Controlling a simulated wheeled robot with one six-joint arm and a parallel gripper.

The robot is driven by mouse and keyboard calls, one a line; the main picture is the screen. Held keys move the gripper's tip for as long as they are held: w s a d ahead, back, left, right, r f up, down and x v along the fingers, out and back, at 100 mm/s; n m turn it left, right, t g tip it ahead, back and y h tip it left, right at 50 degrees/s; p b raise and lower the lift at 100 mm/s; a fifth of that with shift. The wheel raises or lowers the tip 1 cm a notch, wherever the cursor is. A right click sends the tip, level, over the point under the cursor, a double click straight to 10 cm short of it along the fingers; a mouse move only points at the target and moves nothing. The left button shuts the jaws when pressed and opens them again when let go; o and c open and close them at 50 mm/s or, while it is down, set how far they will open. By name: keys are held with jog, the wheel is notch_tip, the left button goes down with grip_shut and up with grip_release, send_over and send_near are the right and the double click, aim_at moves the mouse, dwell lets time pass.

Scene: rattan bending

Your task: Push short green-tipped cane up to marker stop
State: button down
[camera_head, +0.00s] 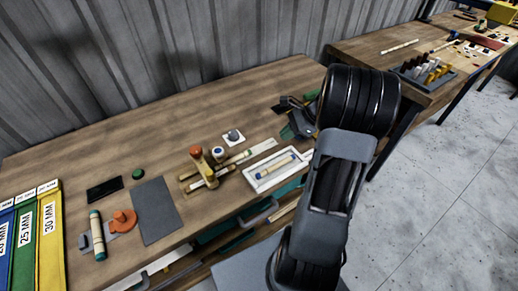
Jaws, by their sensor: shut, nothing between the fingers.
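A pale cane with a green tip (238,159) lies on the near bench, just right of the wooden jig (206,174) with its orange-brown knob. A white strip (263,146) lies in line beyond its green end. I cannot tell for sure which part is the marker stop. My gripper (284,108) is at the bench's right end, beyond the strip and apart from the cane. It is shut and empty; my dark arm partly hides it. Another cane with teal ends (97,236) lies at the left front.
A white tray (254,184) holding a blue-banded cane sits at the bench's front edge. A grey mat (156,210), a black slab (104,189) and an orange piece (123,220) lie to the left. A second bench (385,55) stands at upper right. The near bench's back is clear.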

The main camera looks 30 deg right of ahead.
aim_at(251, 151)
jog(key=shift+w+d+f+m, duration=0.1)
jog(key=shift+d+f+m, duration=0.35)
jog(key=shift+d, duration=0.1)
jog(key=shift+w+f, duration=0.1)
jog(key=shift+f, duration=0.2)
jog(key=shift+m, duration=0.25)
jog(key=x, duration=0.8)
jog(key=shift+w+a+f, duration=0.1)
jog(key=shift+w+a, duration=0.15)
jog(key=shift+w, duration=0.05)
jog(key=a, duration=0.1)
jog(key=w+a+p, duration=0.1)
jog(key=shift+w+a+f, duration=0.1)
jog(key=shift+a+f, duration=0.1)
jog(key=shift+a, duration=0.2)
jog(key=shift+w+a+t, duration=0.3)
jog(key=shift+a, duration=0.3)
jog(key=shift+a, duration=0.1)
jog(key=shift+w+a, duration=0.3)
jog(key=shift+a, duration=0.2)
jog(key=shift+a+f, duration=0.1)
